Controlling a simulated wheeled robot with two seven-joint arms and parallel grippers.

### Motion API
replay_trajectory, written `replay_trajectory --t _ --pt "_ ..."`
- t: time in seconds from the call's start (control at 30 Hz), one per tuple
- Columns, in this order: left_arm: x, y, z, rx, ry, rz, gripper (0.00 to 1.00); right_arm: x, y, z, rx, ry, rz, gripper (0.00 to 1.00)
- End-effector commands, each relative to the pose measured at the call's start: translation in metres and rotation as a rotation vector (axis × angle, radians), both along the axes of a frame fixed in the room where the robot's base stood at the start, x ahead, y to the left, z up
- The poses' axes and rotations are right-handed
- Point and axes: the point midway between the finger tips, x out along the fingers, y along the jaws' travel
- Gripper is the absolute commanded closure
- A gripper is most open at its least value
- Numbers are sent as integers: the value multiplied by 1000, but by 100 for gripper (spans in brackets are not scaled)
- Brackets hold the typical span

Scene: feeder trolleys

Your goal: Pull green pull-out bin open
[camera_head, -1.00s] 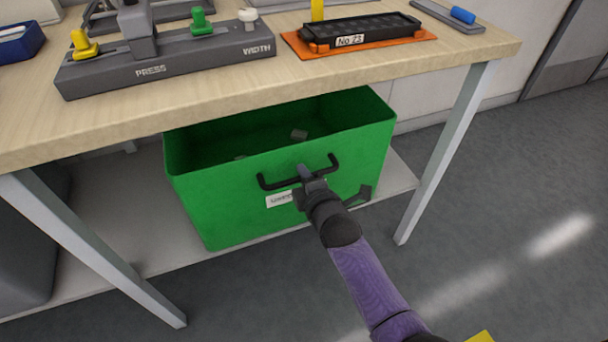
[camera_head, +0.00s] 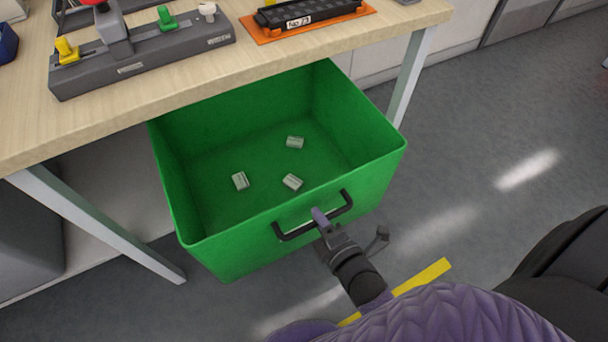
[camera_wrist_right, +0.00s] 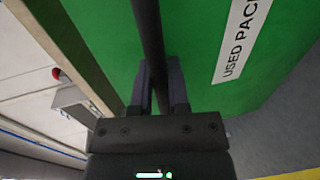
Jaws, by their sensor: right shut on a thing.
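The green pull-out bin (camera_head: 240,261) stands well out from under the wooden table, its inside largely open to view. Three small pale pieces (camera_head: 292,182) lie on its floor. A black bar handle (camera_head: 291,235) is fixed to its front wall. My right gripper (camera_head: 320,219) is shut on the handle near its middle. In the right wrist view the dark handle bar (camera_wrist_right: 150,45) runs between the two fingers (camera_wrist_right: 160,85), beside a white label (camera_wrist_right: 241,40) reading "USED PAC", the rest cut off. My left gripper is not in view.
The table (camera_head: 130,108) bears a grey press block (camera_head: 145,60) with coloured knobs and a black tray on an orange base (camera_head: 308,22). Table legs (camera_head: 410,78) stand either side of the bin. The grey floor right of the bin is clear.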

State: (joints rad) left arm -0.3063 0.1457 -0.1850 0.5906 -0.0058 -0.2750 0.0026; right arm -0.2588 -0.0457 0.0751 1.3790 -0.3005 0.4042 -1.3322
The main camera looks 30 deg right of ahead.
Motion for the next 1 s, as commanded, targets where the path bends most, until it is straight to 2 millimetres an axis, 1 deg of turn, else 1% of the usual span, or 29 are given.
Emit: replay_trajectory --t 0.03,0.1,0.2,0.3,0.43,0.63,1.0 --pt "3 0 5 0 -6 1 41 -12 -1 2 0 2 -2 100" --pt "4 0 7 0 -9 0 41 -28 -1 2 -1 3 -2 100" --pt "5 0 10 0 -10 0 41 -48 -2 1 0 2 -1 100" --pt "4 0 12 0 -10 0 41 -64 -3 1 1 1 -2 100" --pt "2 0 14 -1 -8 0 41 -79 -3 0 0 2 -2 100" --pt "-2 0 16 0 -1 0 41 -91 -4 0 0 0 -2 100" --pt "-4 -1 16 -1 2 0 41 -93 -4 0 0 0 -2 100"
